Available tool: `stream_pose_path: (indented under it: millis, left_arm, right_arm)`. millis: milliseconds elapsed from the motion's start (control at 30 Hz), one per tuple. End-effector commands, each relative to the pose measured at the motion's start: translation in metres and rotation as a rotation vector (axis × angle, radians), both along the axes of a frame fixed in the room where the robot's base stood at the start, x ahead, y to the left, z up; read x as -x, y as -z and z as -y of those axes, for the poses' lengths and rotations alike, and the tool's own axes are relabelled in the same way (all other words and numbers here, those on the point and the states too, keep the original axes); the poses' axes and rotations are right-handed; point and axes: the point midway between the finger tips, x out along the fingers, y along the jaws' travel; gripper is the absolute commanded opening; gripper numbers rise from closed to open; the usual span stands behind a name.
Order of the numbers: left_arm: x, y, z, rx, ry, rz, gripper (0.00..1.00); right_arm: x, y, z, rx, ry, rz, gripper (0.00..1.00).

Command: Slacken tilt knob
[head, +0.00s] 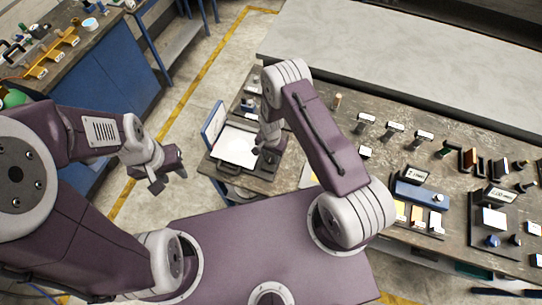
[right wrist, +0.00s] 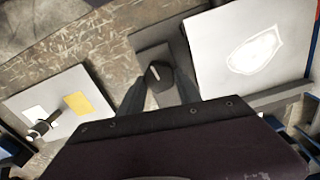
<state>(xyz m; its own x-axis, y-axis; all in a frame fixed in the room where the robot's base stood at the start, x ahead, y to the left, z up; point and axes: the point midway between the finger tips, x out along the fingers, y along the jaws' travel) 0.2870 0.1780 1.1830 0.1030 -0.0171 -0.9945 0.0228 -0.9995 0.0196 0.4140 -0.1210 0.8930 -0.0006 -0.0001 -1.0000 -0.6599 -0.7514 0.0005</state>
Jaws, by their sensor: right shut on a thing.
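The dark, round-topped tilt knob (right wrist: 158,73) sits on a grey base plate (right wrist: 152,43) in the right wrist view. My right gripper (right wrist: 160,90) has one finger on each side of the knob and is shut on it. In the head view my right gripper (head: 267,152) reaches down to the small table from above, and the arm hides the knob there. My left gripper (head: 168,180) hangs empty and open over the floor, left of the table.
A white panel (head: 235,147) with an upright blue-edged board (head: 213,124) stands just left of my right gripper. A white card with a yellow patch (right wrist: 77,103) lies on the bench. A long bench (head: 455,165) with several instruments extends right.

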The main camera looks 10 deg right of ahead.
Motion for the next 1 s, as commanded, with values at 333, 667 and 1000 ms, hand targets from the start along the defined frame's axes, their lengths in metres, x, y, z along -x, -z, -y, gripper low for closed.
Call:
stream_pose_path:
  millis: [333,667,1000]
  left_arm:
    - [0.000,0.025,0.000,0.000,0.000,0.000,0.36]
    - [0.000,0.043,0.000,0.000,0.000,0.000,0.36]
    - [0.000,0.057,0.000,0.000,0.000,0.000,0.36]
  right_arm:
    - [-0.002,0.003,-0.001,0.000,-0.312,0.003,0.00]
    - [-0.002,0.002,-0.003,0.000,-0.626,0.004,0.00]
    - [-0.002,0.001,-0.004,0.000,-0.935,0.002,0.00]
